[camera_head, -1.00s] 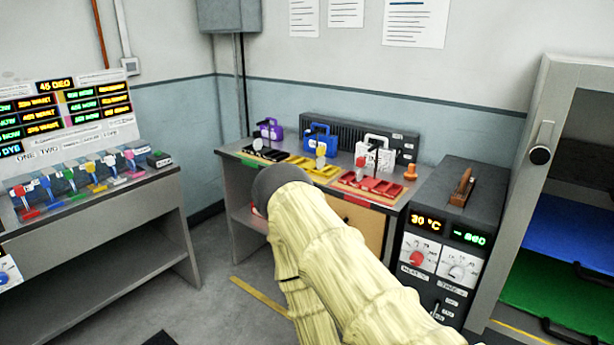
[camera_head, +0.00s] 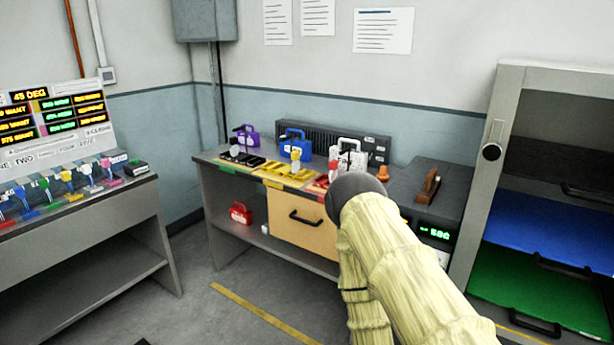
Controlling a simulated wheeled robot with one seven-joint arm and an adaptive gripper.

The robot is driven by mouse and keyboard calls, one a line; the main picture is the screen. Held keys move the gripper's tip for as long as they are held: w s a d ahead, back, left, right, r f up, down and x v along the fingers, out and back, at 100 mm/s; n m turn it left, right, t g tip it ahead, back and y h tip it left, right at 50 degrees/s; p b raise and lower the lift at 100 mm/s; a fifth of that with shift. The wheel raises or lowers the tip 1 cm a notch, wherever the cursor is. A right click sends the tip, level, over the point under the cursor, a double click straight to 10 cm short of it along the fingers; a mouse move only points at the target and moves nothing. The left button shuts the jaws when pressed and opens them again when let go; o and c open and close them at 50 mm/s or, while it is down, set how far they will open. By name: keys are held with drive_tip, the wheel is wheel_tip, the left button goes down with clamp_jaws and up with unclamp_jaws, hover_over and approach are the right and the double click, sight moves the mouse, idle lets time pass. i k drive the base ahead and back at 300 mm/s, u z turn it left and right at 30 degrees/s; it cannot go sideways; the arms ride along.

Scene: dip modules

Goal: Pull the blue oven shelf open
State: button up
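The blue oven shelf (camera_head: 550,232) is a flat panel inside the grey oven cabinet (camera_head: 478,200) at the right. A dark handle (camera_head: 563,265) sits at its front edge. A green shelf (camera_head: 535,290) lies below it with its own dark handle. My arm, in a pale wrinkled cover, rises from the bottom right and ends in a dark rounded part left of the cabinet, apart from the blue shelf. My gripper's fingers do not show.
A bench (camera_head: 225,185) with coloured trays and purple, blue and white devices stands at the middle. A dark control box (camera_head: 440,195) stands between bench and cabinet. A sloped panel table (camera_head: 100,220) is at the left. Grey floor (camera_head: 200,310) is free between them.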

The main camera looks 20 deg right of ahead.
sight(582, 238)
drive_tip(key=z, duration=0.35)
drive_tip(key=i, duration=1)
drive_tip(key=u, duration=0.05)
drive_tip(key=k, duration=0.5)
drive_tip(key=z, duration=3.05)
drive_tip(key=k, duration=0.9)
drive_tip(key=u, duration=1)
drive_tip(key=i, duration=1)
